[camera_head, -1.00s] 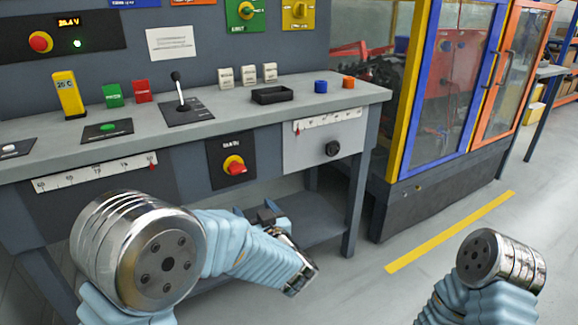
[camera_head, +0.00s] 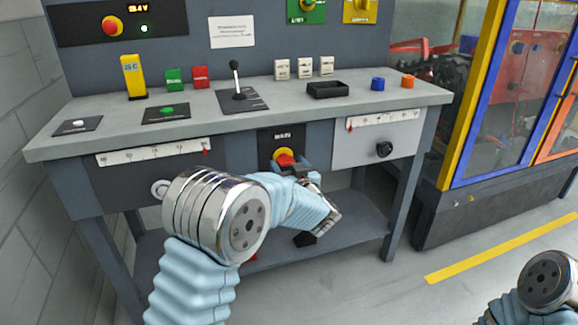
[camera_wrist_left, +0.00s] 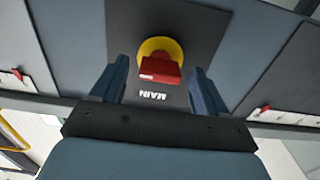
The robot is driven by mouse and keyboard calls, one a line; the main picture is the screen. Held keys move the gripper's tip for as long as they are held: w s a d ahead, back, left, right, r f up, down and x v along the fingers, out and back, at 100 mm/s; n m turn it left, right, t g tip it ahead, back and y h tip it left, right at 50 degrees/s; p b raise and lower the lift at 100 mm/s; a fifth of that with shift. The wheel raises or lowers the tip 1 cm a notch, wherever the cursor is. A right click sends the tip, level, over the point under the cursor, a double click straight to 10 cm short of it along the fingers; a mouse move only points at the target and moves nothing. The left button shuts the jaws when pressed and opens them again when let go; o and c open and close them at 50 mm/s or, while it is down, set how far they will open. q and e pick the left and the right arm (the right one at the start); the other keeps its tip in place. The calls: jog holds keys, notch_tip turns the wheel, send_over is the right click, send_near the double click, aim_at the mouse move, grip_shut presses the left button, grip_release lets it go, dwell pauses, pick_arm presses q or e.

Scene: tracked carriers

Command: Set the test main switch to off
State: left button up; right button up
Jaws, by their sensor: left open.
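The main switch (camera_head: 284,157) is a red handle on a yellow ring, set in a black panel on the front of the bench. In the left wrist view the main switch (camera_wrist_left: 160,68) shows upright above the upside-down word MAIN, with its red handle lying across the picture. My left gripper (camera_head: 293,166) is open in front of the panel and partly covers the switch's lower part. In the left wrist view the fingers of my left gripper (camera_wrist_left: 157,88) stand either side of the handle, apart from it. My right gripper is out of view; only part of that arm shows.
The bench (camera_head: 200,128) carries a lever (camera_head: 237,85), a black tray (camera_head: 327,90) and small blocks. A glazed cage (camera_head: 500,110) stands at the right. The floor before it is clear.

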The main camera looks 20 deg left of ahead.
pick_arm(q)
jog(key=c, duration=1.1)
jog(key=shift+o, duration=0.2)
jog(key=shift+f+n+b, duration=0.15)
jog(key=shift+n+b, duration=8.25)
jog(key=shift+n, duration=0.5)
